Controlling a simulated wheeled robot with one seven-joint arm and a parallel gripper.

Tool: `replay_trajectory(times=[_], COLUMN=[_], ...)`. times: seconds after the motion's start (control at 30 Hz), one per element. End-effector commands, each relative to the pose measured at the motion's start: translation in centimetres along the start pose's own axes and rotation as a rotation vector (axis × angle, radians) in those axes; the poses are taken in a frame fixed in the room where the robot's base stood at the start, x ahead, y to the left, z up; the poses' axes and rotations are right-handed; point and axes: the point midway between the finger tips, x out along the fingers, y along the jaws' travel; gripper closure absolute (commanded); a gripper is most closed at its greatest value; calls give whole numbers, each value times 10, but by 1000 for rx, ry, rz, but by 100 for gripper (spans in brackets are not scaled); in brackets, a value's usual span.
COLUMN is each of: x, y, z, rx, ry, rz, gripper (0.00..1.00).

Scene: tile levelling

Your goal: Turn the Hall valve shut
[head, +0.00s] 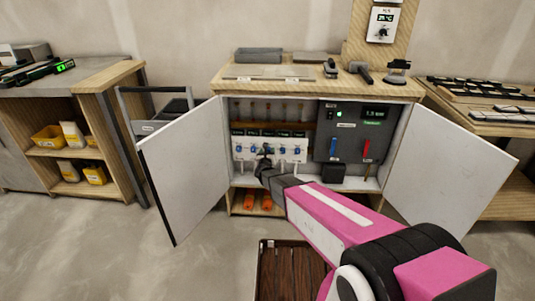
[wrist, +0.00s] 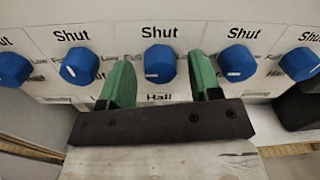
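In the wrist view the Hall valve is the middle blue knob (wrist: 160,62), with "Shut" printed above it and "Hall" below. Its white mark points to the lower left, away from "Shut". My gripper (wrist: 160,78) is open, with one green finger left and one right of this knob. A gap shows on each side, so neither finger visibly touches it. In the head view my gripper (head: 265,153) reaches into the cabinet at the white valve panel (head: 239,154) and hides part of its middle.
Neighbouring blue knobs (wrist: 80,66) (wrist: 238,62) stand close outside the fingers. The cabinet's left door (head: 185,168) and right door (head: 450,168) stand open. A dark grey control box (head: 345,130) with blue and red levers sits right of the panel. A brown slatted pallet (head: 290,272) lies on the floor in front.

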Motion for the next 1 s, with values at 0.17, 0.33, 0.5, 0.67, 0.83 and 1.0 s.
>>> replay_trajectory(times=[0.17,0.33,0.5,0.67,0.83,1.0], x=[0,0,0,0,0,0], y=[0,0,0,0,0,0], z=[0,0,0,0,0,0], rx=[0,-3,-36,-112,-244,-404], ry=[0,0,-2,-5,-10,-16], rz=[0,0,-1,-1,-2,-3], gripper=[91,91,91,91,91,91])
